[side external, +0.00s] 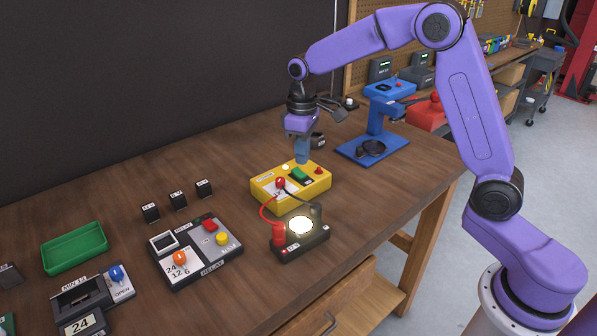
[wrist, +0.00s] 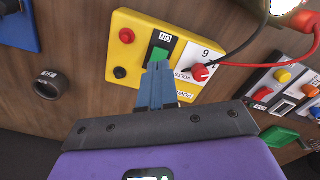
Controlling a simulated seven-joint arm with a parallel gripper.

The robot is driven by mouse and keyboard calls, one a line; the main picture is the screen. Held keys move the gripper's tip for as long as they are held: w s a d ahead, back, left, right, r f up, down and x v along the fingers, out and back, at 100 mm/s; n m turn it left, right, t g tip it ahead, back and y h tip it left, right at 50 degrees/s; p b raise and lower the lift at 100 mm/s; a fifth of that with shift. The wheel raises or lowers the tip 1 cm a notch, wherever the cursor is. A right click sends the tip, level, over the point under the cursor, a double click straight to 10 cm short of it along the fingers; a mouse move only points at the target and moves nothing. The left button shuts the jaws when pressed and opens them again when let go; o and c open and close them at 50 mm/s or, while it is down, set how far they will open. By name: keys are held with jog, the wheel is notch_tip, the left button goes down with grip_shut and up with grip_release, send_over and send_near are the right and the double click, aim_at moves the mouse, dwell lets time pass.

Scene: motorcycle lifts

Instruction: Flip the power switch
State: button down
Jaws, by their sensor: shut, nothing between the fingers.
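A yellow power box (side external: 262,189) sits on the wooden bench, and it fills the middle of the wrist view (wrist: 118,50). A green rocker switch (side external: 299,175) is on its top; in the wrist view the switch (wrist: 161,51) lies beside an "ON" label (wrist: 166,38). My gripper (side external: 302,161) is shut and empty, pointing down over the box. In the wrist view its blue fingertips (wrist: 158,66) cover part of the switch. I cannot tell whether they touch it.
A glowing lamp (side external: 300,226) on a black base stands in front, with red and black wires to the box. A grey relay panel (side external: 197,256) and green tray (side external: 75,248) are to the left. A blue stand (side external: 372,125) is behind right.

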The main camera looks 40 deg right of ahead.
aim_at(303, 177)
jog(key=shift+r, duration=1.85)
jog(key=s+a+n, duration=0.2)
jog(key=s, duration=0.7)
jog(key=s+a+n, duration=0.1)
jog(key=s+a, duration=0.1)
jog(key=s, duration=0.7)
jog(key=s+d+f+n, duration=0.1)
jog(key=s+d, duration=0.1)
jog(key=s, duration=0.6)
jog(key=s+d+f+n, duration=0.1)
jog(key=s+d+n, duration=0.1)
jog(key=s, duration=0.7)
jog(key=shift+d+f+n, duration=0.2)
jog(key=shift+d+n, duration=0.1)
jog(key=shift+d, duration=0.3)
